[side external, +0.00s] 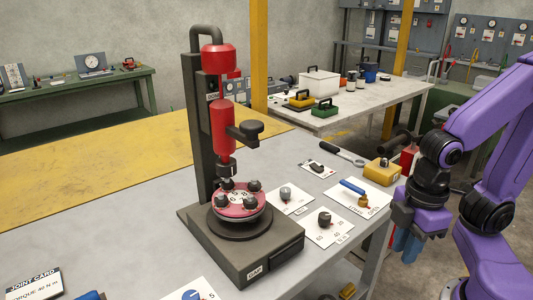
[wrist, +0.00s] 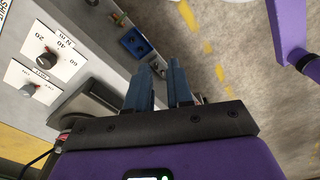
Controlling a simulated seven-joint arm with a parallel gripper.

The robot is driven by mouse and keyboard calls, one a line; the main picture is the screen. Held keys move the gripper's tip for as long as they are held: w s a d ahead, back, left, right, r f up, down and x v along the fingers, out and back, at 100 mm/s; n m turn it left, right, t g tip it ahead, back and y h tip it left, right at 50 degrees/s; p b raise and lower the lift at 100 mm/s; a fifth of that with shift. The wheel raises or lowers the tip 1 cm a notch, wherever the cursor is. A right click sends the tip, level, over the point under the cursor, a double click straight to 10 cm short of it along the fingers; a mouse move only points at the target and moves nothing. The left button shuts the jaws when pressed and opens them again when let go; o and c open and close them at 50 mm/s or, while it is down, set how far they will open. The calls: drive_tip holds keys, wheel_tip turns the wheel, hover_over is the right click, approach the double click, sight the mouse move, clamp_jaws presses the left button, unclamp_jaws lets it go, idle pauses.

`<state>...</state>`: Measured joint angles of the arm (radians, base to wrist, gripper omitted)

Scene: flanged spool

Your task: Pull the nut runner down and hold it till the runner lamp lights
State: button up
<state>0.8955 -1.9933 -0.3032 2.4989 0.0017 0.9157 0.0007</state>
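The red nut runner (side external: 221,125) hangs upright on a dark column (side external: 200,140), with a black handle (side external: 250,130) sticking out to its right. Its lower end is just above the pink flanged spool (side external: 240,200), which has several dark nuts on top and sits on a dark round base. I cannot make out a lit runner lamp. My gripper (side external: 407,240) is off the right edge of the bench, well away from the runner and handle. In the wrist view its two blue fingers (wrist: 161,70) stand apart with nothing between them.
Cards with a dark knob (side external: 324,218), a grey knob (side external: 285,193) and a blue-handled valve (side external: 354,188) lie between the runner and my gripper. A yellow block (side external: 382,171) and a black-handled wrench (side external: 342,154) lie behind. The joint card (side external: 35,284) is front left.

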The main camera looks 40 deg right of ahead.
drive_tip(key=w+a+r, duration=0.2)
drive_tip(key=w, duration=0.1)
drive_tip(key=w+a+r+m, duration=0.1)
drive_tip(key=w+a+r, duration=0.2)
drive_tip(key=w+a+r+m, duration=0.1)
drive_tip(key=w+a+r, duration=0.1)
drive_tip(key=w, duration=0.2)
drive_tip(key=shift+a+r+t, duration=0.25)
drive_tip(key=shift+a+t, duration=0.05)
drive_tip(key=shift+a, duration=0.05)
clamp_jaws()
drive_tip(key=w+a+r+m+t, duration=0.1)
drive_tip(key=w+a+r+m, duration=0.2)
drive_tip(key=w+r, duration=0.55)
drive_tip(key=w+a+r+m, duration=0.3)
drive_tip(key=w+r, duration=0.3)
drive_tip(key=w, duration=0.5)
drive_tip(key=w+d+r+m+t, duration=0.1)
drive_tip(key=w+d+r+m, duration=0.3)
drive_tip(key=w+r, duration=0.2)
drive_tip(key=shift+w+d+r+m+t, duration=0.3)
drive_tip(key=shift+d+r, duration=0.05)
drive_tip(key=shift+r, duration=0.25)
drive_tip(key=shift+f, duration=0.15)
